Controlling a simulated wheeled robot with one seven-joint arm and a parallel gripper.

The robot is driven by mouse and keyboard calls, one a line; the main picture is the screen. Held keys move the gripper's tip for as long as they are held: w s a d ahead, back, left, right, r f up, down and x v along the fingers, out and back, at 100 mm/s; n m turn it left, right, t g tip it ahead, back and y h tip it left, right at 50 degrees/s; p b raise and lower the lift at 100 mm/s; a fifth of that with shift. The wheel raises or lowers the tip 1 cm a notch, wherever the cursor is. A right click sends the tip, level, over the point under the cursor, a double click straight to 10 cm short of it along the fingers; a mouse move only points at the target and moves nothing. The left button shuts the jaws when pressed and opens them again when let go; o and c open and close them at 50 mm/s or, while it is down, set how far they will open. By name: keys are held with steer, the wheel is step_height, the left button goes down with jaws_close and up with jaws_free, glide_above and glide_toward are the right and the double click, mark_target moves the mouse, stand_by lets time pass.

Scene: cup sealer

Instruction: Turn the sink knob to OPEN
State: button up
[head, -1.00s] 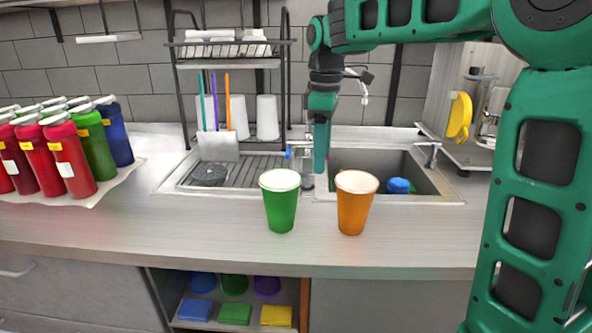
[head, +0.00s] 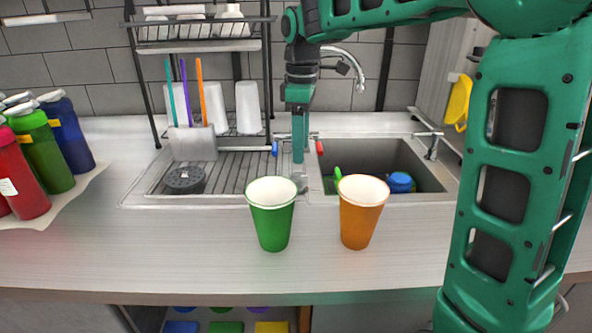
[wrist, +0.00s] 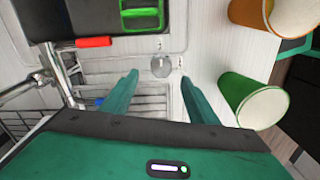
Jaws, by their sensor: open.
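A round grey knob (wrist: 161,66) sits on the sink's pale surface beside the basin, with small unreadable marks near it. In the head view a small silver piece (head: 300,183) behind the green cup appears to be this knob. My gripper (wrist: 158,86) is open and empty, pointing down, with the knob showing between its fingers in the wrist view. In the head view my gripper (head: 298,160) hangs over the sink's middle, by the faucet. The faucet has a red handle (head: 320,147) and a blue handle (head: 275,149). I cannot tell the knob's setting.
A green cup (head: 271,225) and an orange cup (head: 361,222) stand in front of the sink. The faucet spout (head: 345,53) rises behind my gripper. A dish rack (head: 205,45) stands at the back left, and bottles (head: 45,150) at the far left. The front counter is mostly clear.

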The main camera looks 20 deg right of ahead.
mark_target(299, 176)
steer(key=f, duration=0.7)
steer(key=shift+a+f, duration=0.2)
steer(key=shift+f, duration=0.2)
steer(key=c, duration=1)
